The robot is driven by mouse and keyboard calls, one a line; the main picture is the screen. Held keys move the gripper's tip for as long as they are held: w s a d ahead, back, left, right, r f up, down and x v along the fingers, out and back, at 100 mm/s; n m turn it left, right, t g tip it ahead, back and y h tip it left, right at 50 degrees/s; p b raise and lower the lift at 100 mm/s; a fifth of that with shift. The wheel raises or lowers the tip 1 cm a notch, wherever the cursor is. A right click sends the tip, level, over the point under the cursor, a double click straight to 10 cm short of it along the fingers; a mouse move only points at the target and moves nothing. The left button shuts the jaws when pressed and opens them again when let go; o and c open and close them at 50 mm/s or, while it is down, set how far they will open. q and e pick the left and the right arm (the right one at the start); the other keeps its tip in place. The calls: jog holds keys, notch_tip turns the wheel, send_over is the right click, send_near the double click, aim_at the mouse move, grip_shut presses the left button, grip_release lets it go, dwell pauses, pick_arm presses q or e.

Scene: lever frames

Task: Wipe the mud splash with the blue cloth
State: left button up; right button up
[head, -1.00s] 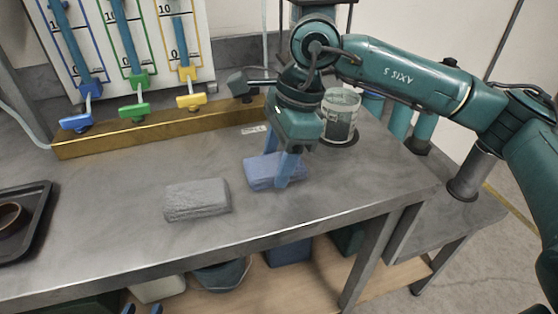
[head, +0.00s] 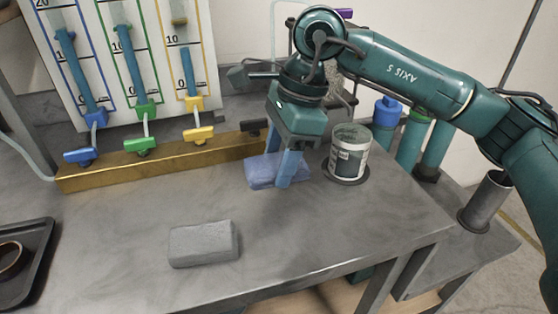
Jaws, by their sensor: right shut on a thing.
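The blue cloth (head: 261,173) is a folded, thick pad near the back middle of the grey metal table. My right gripper (head: 286,182) points down at it, and its blue fingers are shut on the right part of the cloth. I cannot tell whether the cloth touches the table or hangs just above it. I cannot make out a clear mud splash on the tabletop; the cloth and fingers hide part of the surface. My left gripper is not in view.
A grey block (head: 203,245) lies in front of the cloth. A brass rail (head: 150,166) with blue, green and yellow valves runs behind. A labelled pot (head: 349,154) stands right of the gripper. A black tray (head: 40,255) is at the left. The front right of the table is clear.

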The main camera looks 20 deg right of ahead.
jog(key=shift+r+p, duration=0.6)
jog(key=shift+r, duration=0.75)
